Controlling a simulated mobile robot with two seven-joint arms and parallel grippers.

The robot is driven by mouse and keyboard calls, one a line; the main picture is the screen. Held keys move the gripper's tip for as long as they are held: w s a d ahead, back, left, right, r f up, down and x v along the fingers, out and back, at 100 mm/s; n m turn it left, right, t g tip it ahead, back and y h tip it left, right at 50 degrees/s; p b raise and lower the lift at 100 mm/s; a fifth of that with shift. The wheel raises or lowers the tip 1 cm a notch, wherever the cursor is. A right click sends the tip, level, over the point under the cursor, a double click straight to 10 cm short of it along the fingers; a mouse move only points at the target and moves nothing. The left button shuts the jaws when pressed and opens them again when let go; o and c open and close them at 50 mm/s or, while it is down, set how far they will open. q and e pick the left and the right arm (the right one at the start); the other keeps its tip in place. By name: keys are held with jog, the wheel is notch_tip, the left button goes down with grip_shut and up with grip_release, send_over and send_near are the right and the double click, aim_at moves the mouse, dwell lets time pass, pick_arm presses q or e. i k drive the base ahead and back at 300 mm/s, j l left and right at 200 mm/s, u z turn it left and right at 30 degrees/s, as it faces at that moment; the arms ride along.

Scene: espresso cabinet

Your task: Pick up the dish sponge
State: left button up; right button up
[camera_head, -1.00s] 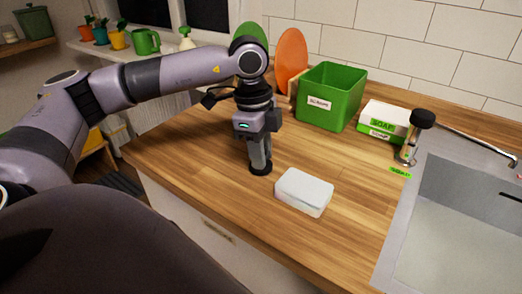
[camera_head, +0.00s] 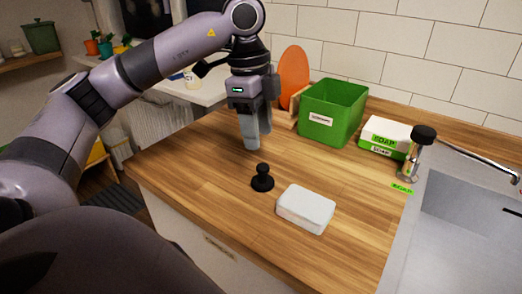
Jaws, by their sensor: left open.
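A white rounded block (camera_head: 306,208), which looks like the dish sponge, lies flat on the wooden counter (camera_head: 205,180) near its front edge. My left gripper (camera_head: 254,143) points down above the counter. It is open and empty, behind and to the left of the white block and clear of it. A small black knob-topped object (camera_head: 262,180) stands upright on the counter between the gripper and the block, close to the block's left side. My right gripper is not in view.
A green bin (camera_head: 331,115) and an orange oval board (camera_head: 293,75) stand at the back. A white and green soap box (camera_head: 385,136) and a black-topped dispenser (camera_head: 415,155) stand beside the metal sink (camera_head: 460,225) at right. The counter's left part is clear.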

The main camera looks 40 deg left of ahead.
aim_at(311, 211)
jog(key=k, duration=1)
